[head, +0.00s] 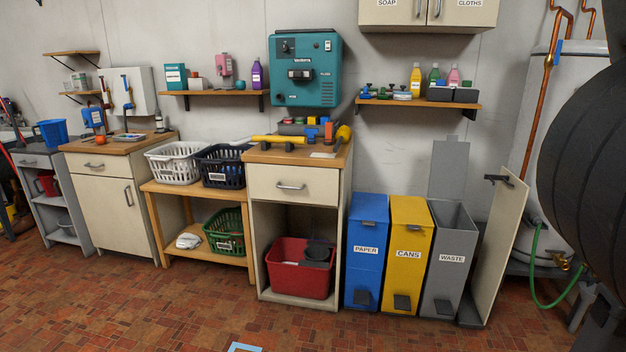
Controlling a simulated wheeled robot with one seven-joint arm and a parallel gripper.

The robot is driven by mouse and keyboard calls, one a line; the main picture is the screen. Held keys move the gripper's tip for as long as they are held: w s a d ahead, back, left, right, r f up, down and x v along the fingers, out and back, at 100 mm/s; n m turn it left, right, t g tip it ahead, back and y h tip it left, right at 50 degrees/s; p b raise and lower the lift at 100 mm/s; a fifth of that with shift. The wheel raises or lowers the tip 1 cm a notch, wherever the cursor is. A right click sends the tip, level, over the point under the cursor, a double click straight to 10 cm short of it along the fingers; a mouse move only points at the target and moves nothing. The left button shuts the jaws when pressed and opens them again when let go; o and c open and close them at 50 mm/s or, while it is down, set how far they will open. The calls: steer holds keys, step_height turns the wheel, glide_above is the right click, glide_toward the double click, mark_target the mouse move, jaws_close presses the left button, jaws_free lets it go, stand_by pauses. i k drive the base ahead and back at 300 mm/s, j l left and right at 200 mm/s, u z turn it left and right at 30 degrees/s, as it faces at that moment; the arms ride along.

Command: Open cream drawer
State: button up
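A cream drawer (293,186) with a grey bar handle (291,187) sits under the wooden top of the middle cabinet (257,240). Its front looks flush with the cabinet, so it is shut. Another cream drawer front (80,160) with a small handle sits in the cabinet further left, above a shut door (100,198); it looks shut too.
A red tub (300,280) sits in the open space below the middle drawer. Blue (366,225), yellow (408,228) and grey bins (447,265) stand to its right, then an upright cream panel (502,240). The tiled floor in front is mostly clear.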

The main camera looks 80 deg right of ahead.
mark_target(274, 182)
steer(key=i+l+z, duration=0.15)
steer(key=i+z, duration=0.8)
steer(key=i, duration=0.25)
steer(key=i+j+z, duration=0.35)
steer(key=i+z, duration=0.45)
steer(key=k+j, duration=0.05)
